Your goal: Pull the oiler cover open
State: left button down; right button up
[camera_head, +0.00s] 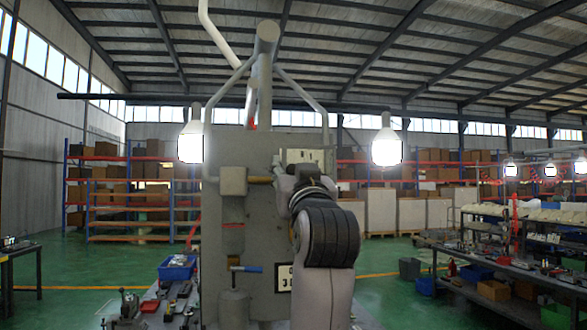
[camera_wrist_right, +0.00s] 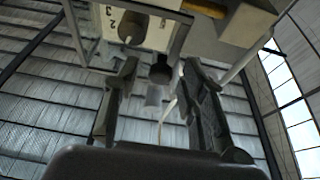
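I cannot tell for sure which part is the oiler cover. In the head view my right arm hides most of this area. My left gripper is not in view.
A small grey box (camera_head: 233,181) with a brass rod (camera_head: 260,180) sits left of my right wrist. A blue-handled lever (camera_head: 246,268) is lower on the block. A workbench (camera_head: 490,270) with parts stands at right, and a blue bin (camera_head: 177,268) at lower left.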

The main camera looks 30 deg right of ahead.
jog(key=shift+c, duration=0.2)
grip_shut()
dwell(0.6)
